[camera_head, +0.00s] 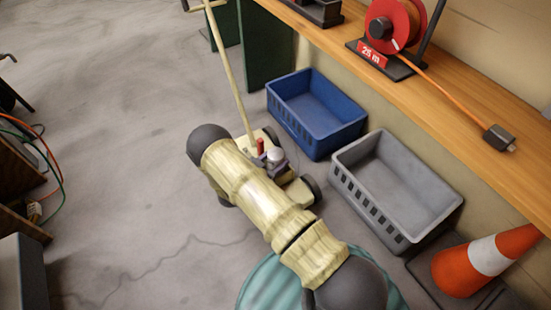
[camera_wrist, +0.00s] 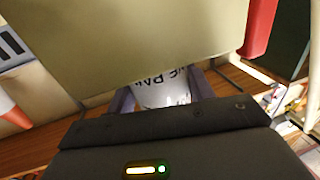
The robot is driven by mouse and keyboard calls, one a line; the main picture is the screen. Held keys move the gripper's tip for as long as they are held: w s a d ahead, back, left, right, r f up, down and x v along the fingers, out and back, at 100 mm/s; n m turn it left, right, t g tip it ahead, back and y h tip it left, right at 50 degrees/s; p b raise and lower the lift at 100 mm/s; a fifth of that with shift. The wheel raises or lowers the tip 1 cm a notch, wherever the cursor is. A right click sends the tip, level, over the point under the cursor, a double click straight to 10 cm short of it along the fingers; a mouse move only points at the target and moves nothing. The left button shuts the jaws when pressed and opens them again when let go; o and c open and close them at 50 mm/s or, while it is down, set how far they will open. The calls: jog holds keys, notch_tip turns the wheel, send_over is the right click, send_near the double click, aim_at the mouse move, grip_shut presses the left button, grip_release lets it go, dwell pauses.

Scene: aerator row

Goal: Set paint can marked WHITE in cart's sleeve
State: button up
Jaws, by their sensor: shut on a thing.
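In the wrist view a white can (camera_wrist: 166,93) with dark lettering, partly readable as "PAI", sits between the two fingers of my gripper (camera_wrist: 163,97). My gripper is shut on it. A large beige panel hides the can's upper part in that picture, and the word WHITE cannot be read. In the head view the cream cart (camera_head: 298,191) with dark wheels and a long handle (camera_head: 231,70) stands on the floor, partly behind my arm. A small pale and grey form and a red piece (camera_head: 260,146) show over the cart. The sleeve cannot be made out.
A blue crate (camera_head: 316,135) and a grey crate (camera_head: 344,180) stand right of the cart, with an orange cone (camera_head: 470,269) nearer. A wooden shelf (camera_head: 455,123) above carries a red cable reel (camera_head: 388,25). Open floor (camera_head: 110,130) lies left of the cart.

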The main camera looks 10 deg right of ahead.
jog(key=shift+f+b, duration=0.3)
jog(key=shift+f, duration=0.3)
jog(key=shift+f, duration=0.1)
jog(key=o, duration=1.4)
jog(key=p+v, duration=0.7)
jog(key=v, duration=1)
jog(key=shift+a, duration=0.2)
jog(key=shift+f, duration=0.1)
